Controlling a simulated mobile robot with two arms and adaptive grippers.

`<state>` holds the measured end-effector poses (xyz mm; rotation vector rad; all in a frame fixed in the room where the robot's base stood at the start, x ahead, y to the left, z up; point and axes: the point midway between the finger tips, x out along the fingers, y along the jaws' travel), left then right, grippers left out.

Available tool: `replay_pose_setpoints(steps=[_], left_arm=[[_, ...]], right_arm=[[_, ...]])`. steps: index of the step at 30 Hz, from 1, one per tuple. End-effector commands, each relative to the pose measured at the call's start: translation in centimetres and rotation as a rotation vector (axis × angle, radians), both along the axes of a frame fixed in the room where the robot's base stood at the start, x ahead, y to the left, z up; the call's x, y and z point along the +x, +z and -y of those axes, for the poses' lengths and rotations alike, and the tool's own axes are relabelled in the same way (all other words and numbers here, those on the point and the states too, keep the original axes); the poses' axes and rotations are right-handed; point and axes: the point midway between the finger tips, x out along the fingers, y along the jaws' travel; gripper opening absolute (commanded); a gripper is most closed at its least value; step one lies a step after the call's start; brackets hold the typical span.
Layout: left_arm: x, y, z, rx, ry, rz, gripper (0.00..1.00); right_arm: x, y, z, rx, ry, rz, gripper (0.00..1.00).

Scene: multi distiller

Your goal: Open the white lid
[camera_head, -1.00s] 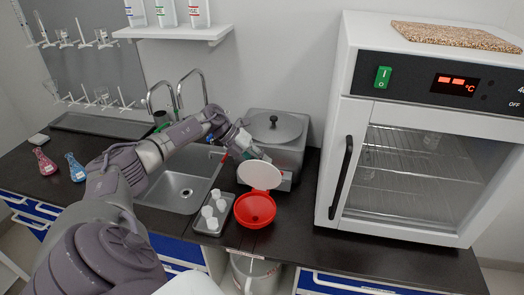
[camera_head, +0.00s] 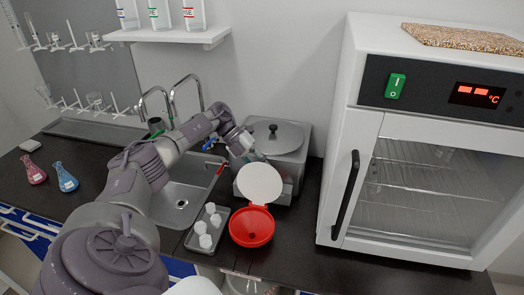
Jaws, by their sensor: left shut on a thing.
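The white lid (camera_head: 260,183) is a round disc, raised and tilted up at the back of a red funnel-shaped container (camera_head: 251,228). The red container's inside shows, with a dark hole at its bottom. My left gripper (camera_head: 256,157) reaches in from the left and is shut on the lid's top edge. Its fingertips are small and partly hidden behind the lid. My right gripper is not in view.
A grey lidded distiller (camera_head: 276,136) stands just behind the lid. A small tray (camera_head: 193,240) with several white cups is left of the red container, beside the sink (camera_head: 172,209). A large oven (camera_head: 430,150) stands on the right.

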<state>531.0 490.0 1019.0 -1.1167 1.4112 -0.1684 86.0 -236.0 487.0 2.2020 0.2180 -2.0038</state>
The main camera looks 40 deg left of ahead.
Motion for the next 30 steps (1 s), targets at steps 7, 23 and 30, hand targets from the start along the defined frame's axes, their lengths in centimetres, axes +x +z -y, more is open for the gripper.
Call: replay_pose_setpoints(steps=[7,23,30], left_arm=[[-0.1,-0.3,0.1,0.001,-0.003,-0.005,0.36],[-0.3,1.0,-1.1,0.003,0.000,0.001,0.48],[-1.5,4.5,-4.5,0.002,0.002,0.001,0.48]], right_arm=[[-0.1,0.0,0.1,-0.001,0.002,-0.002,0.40],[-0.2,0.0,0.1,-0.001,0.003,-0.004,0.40],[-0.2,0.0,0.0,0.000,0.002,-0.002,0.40]])
